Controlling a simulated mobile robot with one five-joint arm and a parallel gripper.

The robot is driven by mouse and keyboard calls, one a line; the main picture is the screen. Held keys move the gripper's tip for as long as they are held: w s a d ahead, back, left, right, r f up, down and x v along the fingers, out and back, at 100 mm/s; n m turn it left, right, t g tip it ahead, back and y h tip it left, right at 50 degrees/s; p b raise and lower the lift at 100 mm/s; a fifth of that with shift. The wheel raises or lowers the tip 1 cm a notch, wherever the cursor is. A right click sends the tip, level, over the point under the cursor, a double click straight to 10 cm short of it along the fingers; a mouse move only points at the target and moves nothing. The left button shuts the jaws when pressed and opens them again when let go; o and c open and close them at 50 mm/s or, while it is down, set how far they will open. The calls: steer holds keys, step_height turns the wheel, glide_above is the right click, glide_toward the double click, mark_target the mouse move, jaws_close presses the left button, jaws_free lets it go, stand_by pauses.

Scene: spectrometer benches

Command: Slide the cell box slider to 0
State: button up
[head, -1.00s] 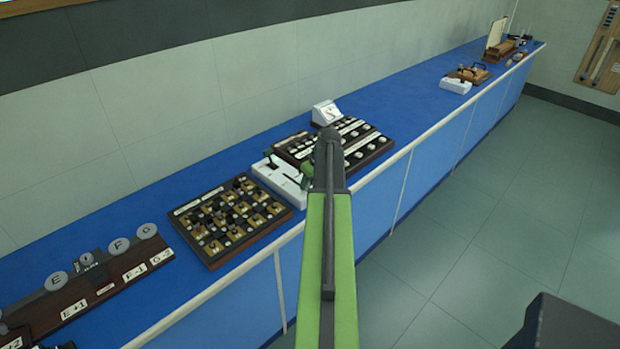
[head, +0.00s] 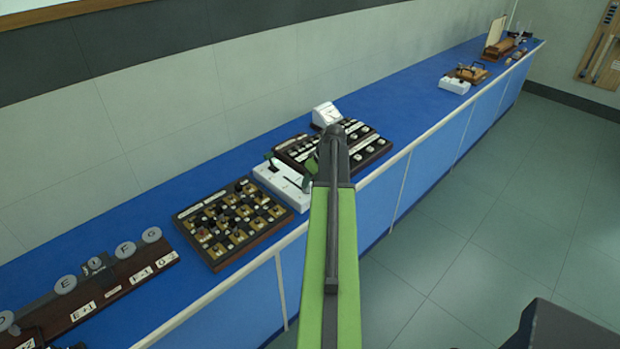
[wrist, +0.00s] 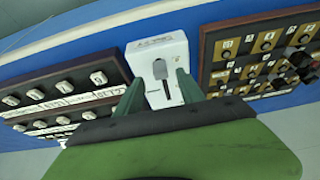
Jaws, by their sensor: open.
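The cell box is a white box (head: 285,186) on the blue bench, between two dark panels. In the wrist view the white box (wrist: 157,62) shows a grey slider knob (wrist: 161,69) in a dark slot; its label is too blurred to read. My gripper (wrist: 158,85) is open, with one green finger on each side of the knob as seen in the wrist view. I cannot tell whether a finger touches it. In the head view my arm hides most of the gripper, and a green finger (head: 311,166) shows beside the box.
A wood-framed panel of brass squares and dark knobs (head: 232,222) stands left of the box. A black panel with rows of pale knobs (head: 370,145) and a white meter (head: 326,114) stand to its right. Lettered discs (head: 66,285) are at far left.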

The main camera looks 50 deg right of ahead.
steer(key=d+p+v, duration=0.1)
steer(key=p+v, duration=0.9)
steer(key=v, duration=0.2)
steer(key=shift+s+a+r, duration=0.2)
steer(key=shift+a+r, duration=0.05)
steer(key=shift+a, duration=0.2)
